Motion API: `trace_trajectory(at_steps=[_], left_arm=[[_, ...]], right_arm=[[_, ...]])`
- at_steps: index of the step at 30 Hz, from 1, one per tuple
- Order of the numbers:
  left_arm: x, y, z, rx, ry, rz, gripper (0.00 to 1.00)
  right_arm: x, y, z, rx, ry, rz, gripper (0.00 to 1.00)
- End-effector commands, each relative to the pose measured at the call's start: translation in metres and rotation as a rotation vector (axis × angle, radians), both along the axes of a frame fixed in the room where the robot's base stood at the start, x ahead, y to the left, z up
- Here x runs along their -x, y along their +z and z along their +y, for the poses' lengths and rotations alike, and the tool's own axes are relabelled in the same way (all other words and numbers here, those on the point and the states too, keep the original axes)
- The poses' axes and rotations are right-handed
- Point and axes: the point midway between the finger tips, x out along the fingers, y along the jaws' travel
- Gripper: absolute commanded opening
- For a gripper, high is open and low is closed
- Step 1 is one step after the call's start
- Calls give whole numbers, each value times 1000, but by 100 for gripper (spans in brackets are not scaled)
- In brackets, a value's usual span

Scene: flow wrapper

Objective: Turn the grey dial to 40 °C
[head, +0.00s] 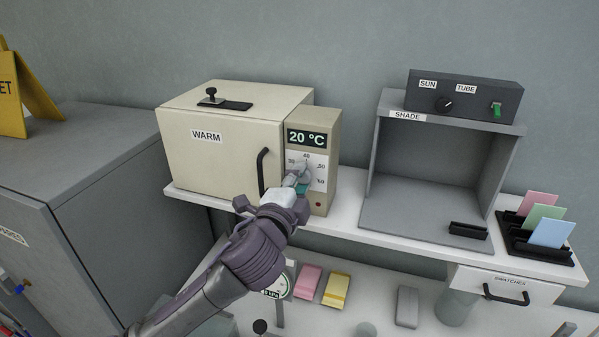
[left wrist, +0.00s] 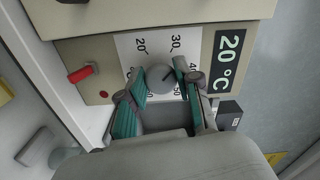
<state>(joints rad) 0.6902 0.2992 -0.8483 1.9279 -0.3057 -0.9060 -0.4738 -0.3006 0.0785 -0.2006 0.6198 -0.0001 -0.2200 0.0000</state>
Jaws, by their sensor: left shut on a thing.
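The grey dial (left wrist: 159,79) sits on the white scale plate of the warm box's control panel (head: 325,150). My left gripper (left wrist: 163,88) has its teal-padded fingers on either side of the dial and is shut on it. The left gripper also shows in the head view (head: 297,183), covering part of the dial and scale. The display (head: 307,138) reads 20 °C. My right gripper is not in view.
The cream warm box (head: 225,165) has a black door handle (head: 262,172) just left of my gripper. A red switch (left wrist: 80,74) is on the panel near the dial. The shade booth (head: 420,205) stands to the right on the white shelf (head: 350,215).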

Motion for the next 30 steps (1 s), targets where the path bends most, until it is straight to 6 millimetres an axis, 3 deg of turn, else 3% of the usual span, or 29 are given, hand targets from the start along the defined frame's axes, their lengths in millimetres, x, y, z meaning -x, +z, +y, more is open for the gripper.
trace_trajectory(at_steps=[6,18,30], left_arm=[[0,2,0,-198,0,-64,0],[0,2,0,-538,0,-176,0],[0,2,-1,-746,0,-241,0]], right_arm=[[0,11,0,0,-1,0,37],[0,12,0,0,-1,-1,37],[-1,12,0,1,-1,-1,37]])
